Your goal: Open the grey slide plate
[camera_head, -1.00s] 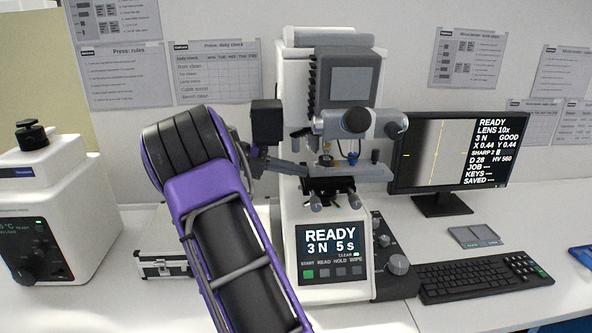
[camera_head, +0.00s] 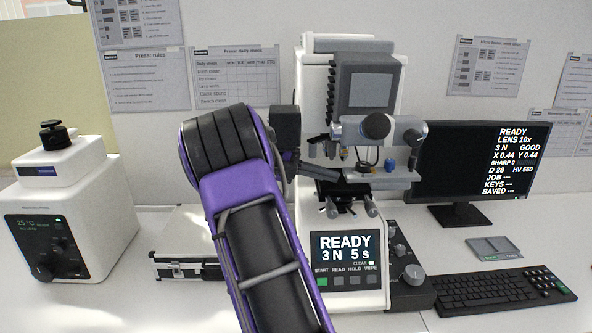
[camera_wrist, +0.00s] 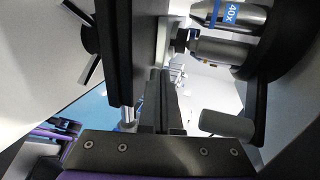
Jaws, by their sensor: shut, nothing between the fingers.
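The grey slide plate (camera_head: 394,178) lies at stage height on the white hardness tester (camera_head: 317,110), below the lens turret. A blue knob (camera_head: 389,165) and a dark round piece (camera_head: 363,168) sit on its top. My gripper (camera_head: 338,178) reaches in from the left, shut and empty, with its tips at the plate's left end. Whether they touch the plate is hard to tell. In the wrist view the shut dark fingers (camera_wrist: 160,78) point away from the camera, close to the lens marked 40X (camera_wrist: 232,14). The plate is not clearly recognisable there.
The tester's screen (camera_head: 343,246) reads READY, 3 N, 5 s. A silver case (camera_head: 180,266) and white machine (camera_head: 75,205) stand left. Lenses crowd the space above the plate.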

